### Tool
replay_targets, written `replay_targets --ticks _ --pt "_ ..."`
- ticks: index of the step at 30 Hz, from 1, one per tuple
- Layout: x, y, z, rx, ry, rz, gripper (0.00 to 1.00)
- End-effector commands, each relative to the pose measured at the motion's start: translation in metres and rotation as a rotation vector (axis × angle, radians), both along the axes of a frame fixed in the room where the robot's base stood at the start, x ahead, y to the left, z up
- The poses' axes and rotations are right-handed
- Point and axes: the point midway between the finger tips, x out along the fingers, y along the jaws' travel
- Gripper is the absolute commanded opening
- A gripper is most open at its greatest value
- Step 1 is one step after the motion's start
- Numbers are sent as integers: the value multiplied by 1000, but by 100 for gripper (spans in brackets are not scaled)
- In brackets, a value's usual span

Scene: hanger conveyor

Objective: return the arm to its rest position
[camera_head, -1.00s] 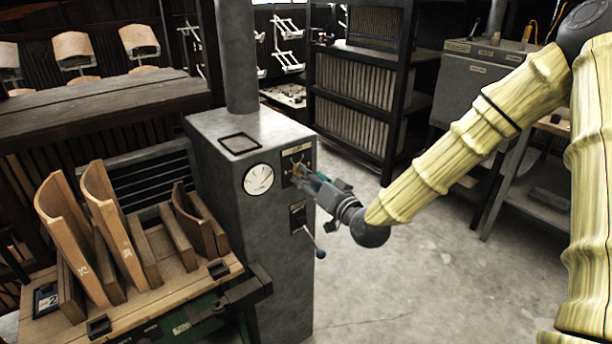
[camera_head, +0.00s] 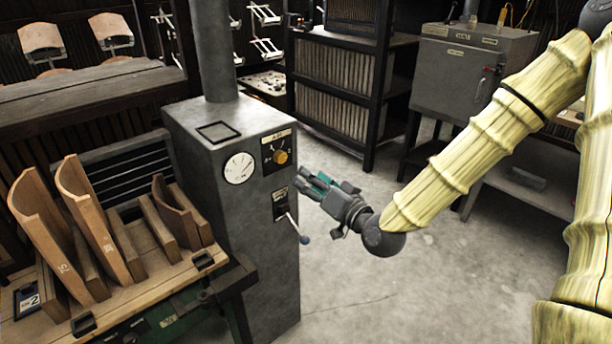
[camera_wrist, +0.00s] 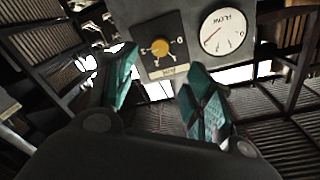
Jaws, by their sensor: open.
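My gripper (camera_head: 312,183) is open and empty, in front of the right face of the grey machine (camera_head: 222,150) in the head view. In the wrist view its two teal fingers (camera_wrist: 158,95) stand apart with nothing between them. My yellow, bamboo-like arm reaches in from the right.
A round gauge (camera_head: 239,168) and a lever (camera_head: 304,239) are on the machine, the lever close below my gripper. A bench with curved wooden pieces (camera_head: 92,215) stands at left. A dark shelf (camera_head: 345,85) and a grey cabinet (camera_head: 465,75) are behind. The floor (camera_head: 400,290) at front right is clear.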

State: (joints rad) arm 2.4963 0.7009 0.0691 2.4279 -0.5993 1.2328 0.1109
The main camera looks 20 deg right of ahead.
Motion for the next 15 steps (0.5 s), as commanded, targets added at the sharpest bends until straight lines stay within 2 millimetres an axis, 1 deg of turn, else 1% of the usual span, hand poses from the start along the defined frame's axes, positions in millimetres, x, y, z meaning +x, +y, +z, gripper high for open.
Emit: replay_targets --ticks 5,8,11,14,15 --pt "0 1 -1 -2 5 1 52" --pt "-2 3 -13 -18 41 4 52" --pt "-8 10 -42 -55 125 13 52" --pt "-21 17 -84 -109 247 26 52" --pt "-28 20 -101 -132 298 32 52"
